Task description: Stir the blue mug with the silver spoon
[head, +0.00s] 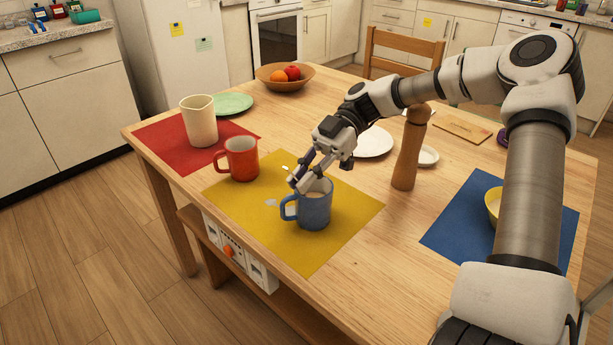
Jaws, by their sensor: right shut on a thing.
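The blue mug (316,210) stands upright on the yellow mat, its handle to the left, with a pale brown content showing at the top. My right gripper (302,184) is at the mug's rim, pointing down, and is shut on the silver spoon (285,168). Only a small bright bit of the spoon shows beside the fingers. The rest is hidden by the fingers and the mug, so I cannot tell how deep it reaches. My left gripper is not in view.
A red mug (238,159) stands left of the blue mug, and a cream pitcher (199,121) is behind it. A wooden pepper mill (407,152) stands to the right. A small pale patch (270,202) is on the yellow mat (312,260). The mat's front is clear.

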